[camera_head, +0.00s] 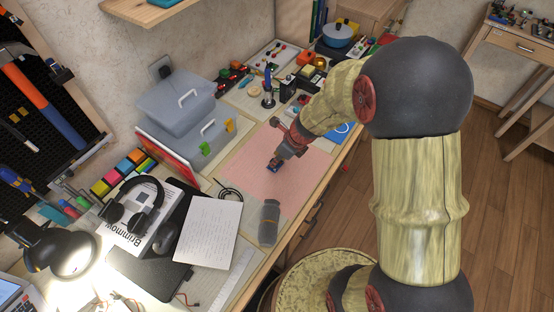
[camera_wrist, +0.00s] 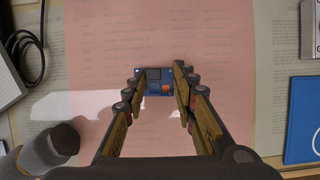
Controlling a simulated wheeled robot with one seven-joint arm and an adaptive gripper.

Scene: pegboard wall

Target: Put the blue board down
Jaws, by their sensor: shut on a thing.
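In the head view the board (camera_head: 272,168) is a small blue spot at the tip of my gripper (camera_head: 275,163). It is over the pink sheet (camera_head: 240,178) on the desk, which also shows in the wrist view (camera_wrist: 100,50). I cannot tell whether the board touches the sheet.
A dark grey rolled object (camera_head: 269,222) lies at the pink sheet's near edge. Grey bins (camera_head: 178,105) stand at the left behind it, with a black cable (camera_head: 231,195) near the sheet. A blue item (camera_wrist: 303,120) lies to the right in the wrist view. The pink sheet around the board is clear.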

